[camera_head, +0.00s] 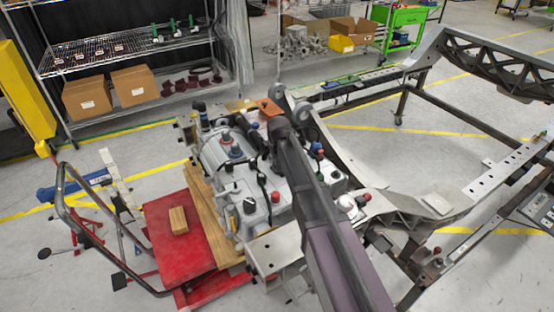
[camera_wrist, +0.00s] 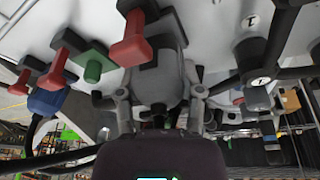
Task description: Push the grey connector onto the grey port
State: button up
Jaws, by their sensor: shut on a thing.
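My gripper (camera_wrist: 160,108) is seen in the wrist view with its two fingers on either side of a grey connector (camera_wrist: 158,84), shut on it. The connector is close to the pale face of the grey housing (camera_wrist: 215,25). A dark block with a red lever (camera_wrist: 131,45) lies just beyond it. The grey port cannot be made out; the connector and the dark block may hide it. I cannot tell whether the connector touches a port. In the head view my arm reaches over the grey housing (camera_head: 222,175) and hides the gripper and connector.
In the wrist view, a green plug (camera_wrist: 95,62), a blue plug (camera_wrist: 46,101) and another red lever (camera_wrist: 57,68) crowd the left. A grey cap marked 1 (camera_wrist: 259,92) with dark hoses is at the right. A metal frame (camera_head: 440,205) stands right of the housing.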

jog(key=shift+f+b, duration=0.35)
jog(key=shift+f, duration=0.05)
jog(key=o, duration=1.2)
jog(key=shift+c, duration=0.2)
jog(key=shift+r, duration=0.1)
notch_tip(320, 180, up, 6)
jog(key=p, duration=0.6)
jog(key=s+d+f+m+g, duration=0.1)
jog(key=s+d+m+g, duration=0.1)
jog(key=s+d, duration=2)
jog(key=s+g, duration=0.1)
jog(key=s, duration=0.3)
jog(key=shift+s+d+g+h, duration=0.2)
jog(key=shift+d+g+h, duration=0.1)
jog(key=shift+d, duration=0.1)
